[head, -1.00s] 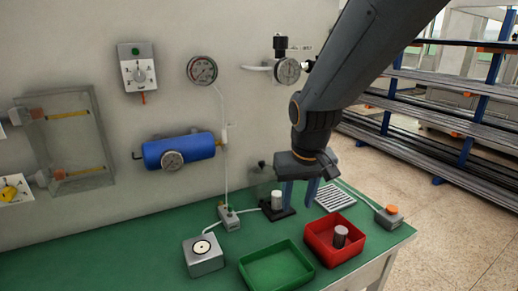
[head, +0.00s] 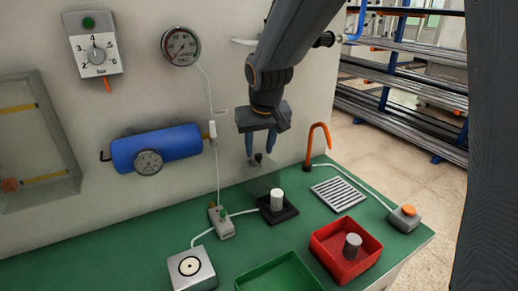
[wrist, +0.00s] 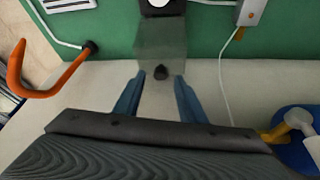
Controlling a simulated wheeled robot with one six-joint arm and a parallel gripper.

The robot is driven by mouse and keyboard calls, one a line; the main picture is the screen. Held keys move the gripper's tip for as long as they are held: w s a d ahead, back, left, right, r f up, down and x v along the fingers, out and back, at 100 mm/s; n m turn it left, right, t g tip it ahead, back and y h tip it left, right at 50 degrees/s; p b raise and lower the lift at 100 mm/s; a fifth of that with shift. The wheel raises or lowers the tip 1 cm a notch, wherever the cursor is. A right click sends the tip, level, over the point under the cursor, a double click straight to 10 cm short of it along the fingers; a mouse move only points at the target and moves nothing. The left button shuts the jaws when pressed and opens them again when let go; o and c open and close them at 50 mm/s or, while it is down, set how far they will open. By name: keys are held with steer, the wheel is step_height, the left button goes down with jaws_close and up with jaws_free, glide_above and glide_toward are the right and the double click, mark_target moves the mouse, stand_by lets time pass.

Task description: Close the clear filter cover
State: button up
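The clear filter cover (head: 264,184) stands raised at the back of a black base (head: 285,213). A pale filter cylinder (head: 277,199) stands upright on that base. The cover has a dark knob (head: 258,158) at its top edge. In the wrist view, the see-through cover (wrist: 161,42) runs from the base to the knob (wrist: 160,72). My gripper (head: 260,160) is at the top of the cover. Its blue fingers are open, with the knob between the fingertips in the wrist view (wrist: 160,78) and a gap on each side. I cannot tell whether anything touches.
An orange hook (head: 318,138) stands right of my gripper. A wall panel and a blue tank (head: 155,149) are behind and left. A red bin (head: 336,262), green tray (head: 280,277), slotted plate (head: 338,194) and grey connector block (head: 222,224) lie around the base.

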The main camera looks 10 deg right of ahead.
steer(key=shift+x, duration=0.85)
steer(key=shift+c, duration=0.2)
jaws_close()
steer(key=shift+s, duration=0.1)
